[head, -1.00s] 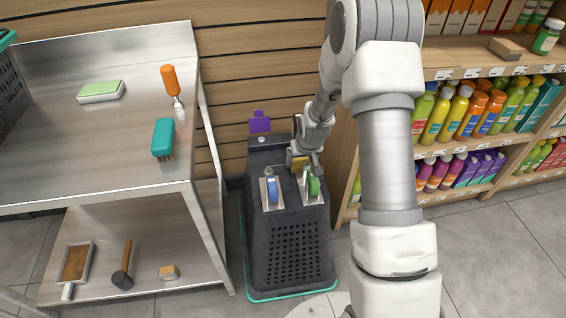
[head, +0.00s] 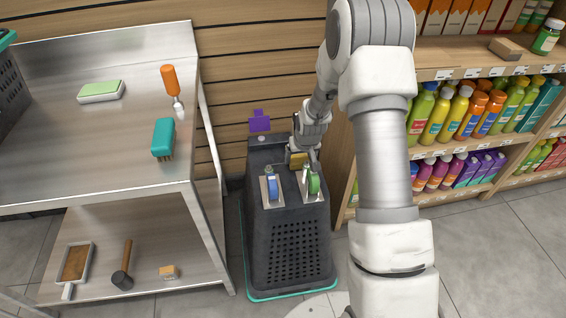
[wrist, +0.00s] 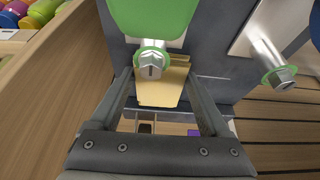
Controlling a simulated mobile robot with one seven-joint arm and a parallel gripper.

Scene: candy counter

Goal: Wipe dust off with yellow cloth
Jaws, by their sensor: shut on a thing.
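The yellow cloth (head: 297,160) is a small yellow-tan block-like piece at the back right of the dark grey counter unit's top. It also shows in the wrist view (wrist: 158,92), between the two fingers. My gripper (wrist: 163,80) is shut on it, with a finger on either side. In the head view my gripper (head: 302,157) is small and partly hides the cloth. The cloth is just behind the green-handled fitting (head: 313,184); I cannot tell whether it touches the surface. No dust can be made out.
The dark grey unit (head: 290,252) also carries a blue-handled fitting (head: 272,188). A purple piece (head: 259,121) stands behind it. A steel table (head: 95,160) at left holds a teal brush (head: 163,138) and a green sponge (head: 101,91). A bottle shelf (head: 450,148) stands close at right.

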